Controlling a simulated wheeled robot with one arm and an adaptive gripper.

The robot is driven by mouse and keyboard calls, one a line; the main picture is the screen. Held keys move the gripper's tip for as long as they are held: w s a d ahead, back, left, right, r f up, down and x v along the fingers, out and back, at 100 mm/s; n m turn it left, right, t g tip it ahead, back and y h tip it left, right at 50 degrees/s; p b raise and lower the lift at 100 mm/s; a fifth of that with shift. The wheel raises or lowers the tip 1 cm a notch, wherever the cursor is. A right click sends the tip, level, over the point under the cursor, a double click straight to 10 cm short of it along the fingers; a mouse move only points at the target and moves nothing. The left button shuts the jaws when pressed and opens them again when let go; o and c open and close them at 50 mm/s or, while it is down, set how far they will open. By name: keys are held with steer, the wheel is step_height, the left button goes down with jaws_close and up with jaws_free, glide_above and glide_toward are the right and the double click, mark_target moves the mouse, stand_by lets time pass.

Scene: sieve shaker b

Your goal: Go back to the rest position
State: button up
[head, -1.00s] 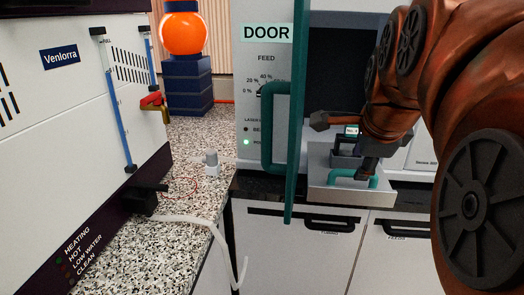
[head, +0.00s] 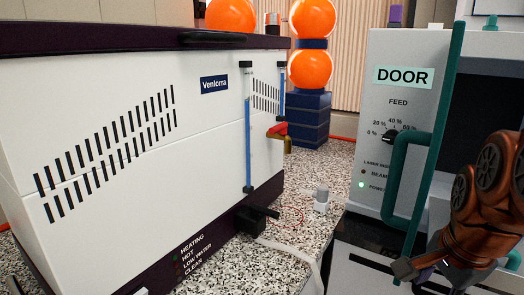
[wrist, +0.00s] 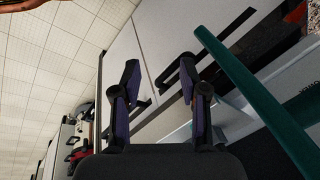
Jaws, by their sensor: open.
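My gripper (wrist: 162,100) is in the middle of the wrist view, its two dark fingers with purple pads spread apart and nothing between them. In the head view my copper-coloured arm is at the lower right, in front of the machine with the open green-edged door (head: 437,140). The fingertips are not clear there. The same green door edge (wrist: 255,100) crosses the right of the wrist view. It looks close to my gripper, but I cannot tell the gap.
A white Venlorra unit (head: 110,140) fills the left on a speckled counter (head: 335,165). A tap with a red lever (head: 279,131) sticks out from it. Orange spheres (head: 310,70) on blue blocks stand behind. White cabinets (wrist: 125,60) with black handles lie beyond my gripper.

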steer(key=s+a+f+n+g+y, duration=0.1)
steer(key=s+a+f+n+g, duration=0.2)
steer(key=s+a+f+n, duration=0.4)
steer(key=s+a+f+n+g, duration=0.3)
steer(key=s+a+f+n, duration=0.25)
steer(key=f+n, duration=0.35)
step_height(320, 180, up, 16)
steer(key=w+t+p, duration=0.1)
steer(key=p, duration=1.4)
steer(key=shift+w+n, duration=0.25)
steer(key=shift+n, duration=0.05)
